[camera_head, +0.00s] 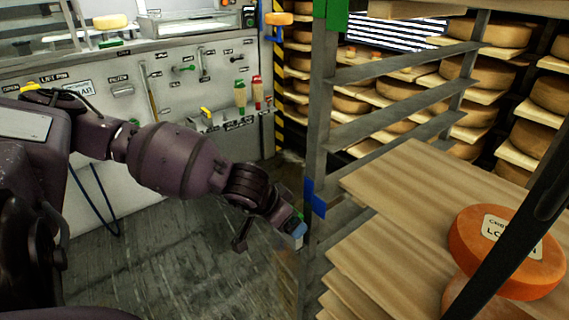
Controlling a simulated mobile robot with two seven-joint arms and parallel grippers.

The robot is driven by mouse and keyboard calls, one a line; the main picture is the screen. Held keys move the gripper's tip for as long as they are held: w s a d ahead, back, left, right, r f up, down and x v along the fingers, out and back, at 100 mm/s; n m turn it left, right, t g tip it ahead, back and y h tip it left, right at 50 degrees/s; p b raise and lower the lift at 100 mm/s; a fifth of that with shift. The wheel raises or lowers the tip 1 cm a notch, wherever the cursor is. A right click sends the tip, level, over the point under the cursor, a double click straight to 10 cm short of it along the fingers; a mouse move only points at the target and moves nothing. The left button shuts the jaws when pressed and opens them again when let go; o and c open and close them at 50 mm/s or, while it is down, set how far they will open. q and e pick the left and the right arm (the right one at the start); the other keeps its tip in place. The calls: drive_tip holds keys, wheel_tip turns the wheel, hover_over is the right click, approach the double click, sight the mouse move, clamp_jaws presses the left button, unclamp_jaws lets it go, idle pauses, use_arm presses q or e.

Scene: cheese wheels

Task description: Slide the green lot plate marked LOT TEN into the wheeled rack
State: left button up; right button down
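The wheeled rack (318,120) is a grey metal frame with slanting rails. Wooden boards (400,195) lie in its lower levels. A green plate-like patch (337,15) is on the near post at the top edge; I cannot read any marking on it. A blue tag (317,197) is lower on that post. My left gripper (268,236) is beside the post, below and left of the blue tag. A small green and light-blue bit (298,230) shows at its tip; I cannot tell whether it is held. My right gripper is not in view.
Shelves of cheese stand behind. A tool wall (180,90) is at back left. Floor (190,260) left of the rack is clear.

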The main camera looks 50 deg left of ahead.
use_arm(q)
drive_tip(key=shift+s+f, duration=0.1)
drive_tip(key=shift+f, duration=0.7)
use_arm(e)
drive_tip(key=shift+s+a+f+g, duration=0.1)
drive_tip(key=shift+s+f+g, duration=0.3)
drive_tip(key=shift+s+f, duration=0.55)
use_arm(q)
drive_tip(key=o, duration=0.6)
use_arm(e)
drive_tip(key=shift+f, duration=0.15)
use_arm(q)
drive_tip(key=shift+o, duration=0.2)
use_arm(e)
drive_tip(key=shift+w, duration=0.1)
use_arm(q)
drive_tip(key=p+v, duration=0.5)
drive_tip(key=v, duration=0.6)
drive_tip(key=shift+r, duration=0.4)
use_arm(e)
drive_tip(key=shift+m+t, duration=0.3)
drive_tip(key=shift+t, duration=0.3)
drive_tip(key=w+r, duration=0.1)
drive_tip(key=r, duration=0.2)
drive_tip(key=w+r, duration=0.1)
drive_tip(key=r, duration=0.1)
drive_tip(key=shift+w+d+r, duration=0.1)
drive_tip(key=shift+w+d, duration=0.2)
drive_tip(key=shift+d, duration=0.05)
